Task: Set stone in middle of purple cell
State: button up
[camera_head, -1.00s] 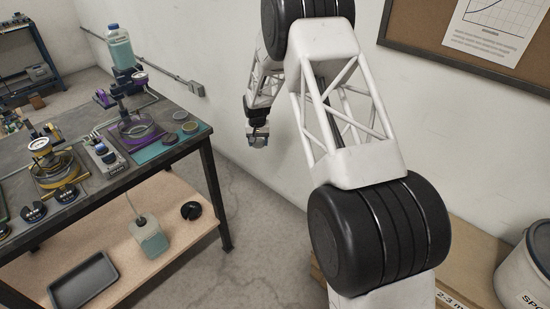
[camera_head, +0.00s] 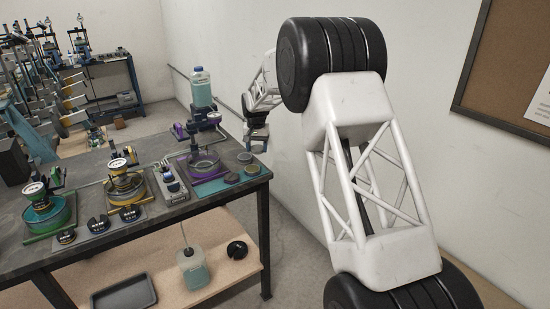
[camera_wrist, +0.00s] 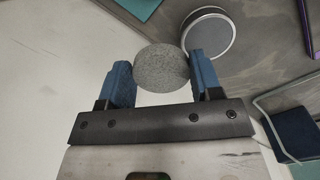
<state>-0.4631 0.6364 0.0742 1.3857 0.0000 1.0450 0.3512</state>
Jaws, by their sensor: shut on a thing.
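In the wrist view my gripper (camera_wrist: 160,85) is shut on a round grey speckled stone (camera_wrist: 161,68), held between its blue fingers. In the head view my gripper (camera_head: 257,143) is beside the right back part of the workbench, and the stone in it is too small to make out. The purple cell (camera_head: 206,166) is a round clear-walled vessel on a purple base near the bench's right end, left of my gripper. Its inside is hard to make out at this size.
A clear bottle (camera_head: 203,88) stands behind the purple cell. A yellow cell (camera_head: 125,187) and a green cell (camera_head: 48,215) stand to the left. A wall is close on the right.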

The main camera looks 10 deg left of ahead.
jog(key=s+a+r+n, duration=0.1)
jog(key=s+a+r, duration=0.35)
jog(key=a, duration=0.55)
jog(key=n, duration=0.2)
send_near(204, 164)
jog(key=s, duration=0.1)
jog(key=s+d+r, duration=0.1)
jog(key=shift+s+d, duration=0.1)
jog(key=shift+s, duration=0.25)
jog(key=shift+f, duration=0.2)
jog(key=shift+f, duration=3.7)
jog(key=shift+d+f, duration=0.1)
jog(key=shift+f, duration=0.45)
